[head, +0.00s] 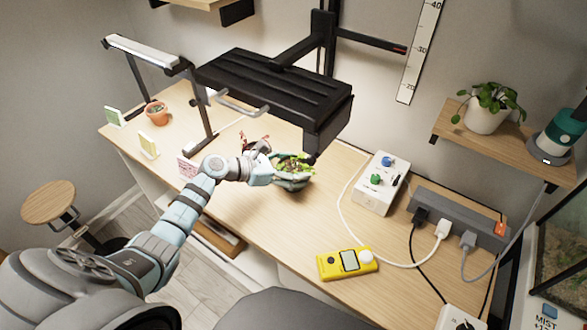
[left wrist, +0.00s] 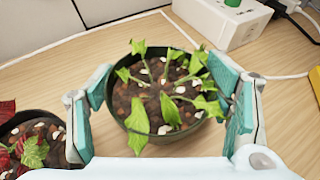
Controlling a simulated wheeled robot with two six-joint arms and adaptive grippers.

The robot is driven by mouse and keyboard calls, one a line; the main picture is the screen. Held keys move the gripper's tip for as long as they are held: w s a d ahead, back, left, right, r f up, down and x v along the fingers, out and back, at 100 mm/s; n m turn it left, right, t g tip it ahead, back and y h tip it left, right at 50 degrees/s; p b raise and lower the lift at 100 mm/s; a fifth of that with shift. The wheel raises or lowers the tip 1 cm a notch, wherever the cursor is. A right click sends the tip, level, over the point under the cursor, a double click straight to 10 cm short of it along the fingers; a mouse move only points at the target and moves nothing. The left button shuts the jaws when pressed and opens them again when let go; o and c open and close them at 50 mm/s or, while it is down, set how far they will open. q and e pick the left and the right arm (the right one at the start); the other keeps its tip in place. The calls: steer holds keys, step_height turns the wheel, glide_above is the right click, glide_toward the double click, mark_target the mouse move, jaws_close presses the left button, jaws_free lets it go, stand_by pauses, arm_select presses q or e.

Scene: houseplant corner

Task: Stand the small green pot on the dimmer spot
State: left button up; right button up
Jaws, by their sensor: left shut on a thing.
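A small dark green pot (head: 292,184) with a leafy green plant stands at the middle of the bench, near the black lamp panel's right end. My left gripper (head: 274,173) reaches it from the left. In the left wrist view the pot (left wrist: 138,144) sits between the teal finger pads of my left gripper (left wrist: 166,75), which is shut on it. The pot looks upright; its underside is hidden, so I cannot tell if it touches the bench. My right gripper is in no view. I cannot tell which spot is the dimmer one.
A red-leaved plant (left wrist: 32,148) in a dark pot stands close left of the gripper. A black lamp panel (head: 275,88) overhangs the bench. Pink (head: 187,168), yellow (head: 148,146) and green cards (head: 115,116) line the front edge. A yellow meter (head: 347,263) lies right.

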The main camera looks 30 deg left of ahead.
arm_select(q)
steer(key=shift+f, duration=0.25)
steer(key=shift+f, duration=0.2)
steer(key=o, duration=1.3)
steer(key=shift+r, duration=0.1)
steer(key=shift+r, duration=0.2)
steer(key=v, duration=1.2)
steer(key=shift+p, duration=0.3)
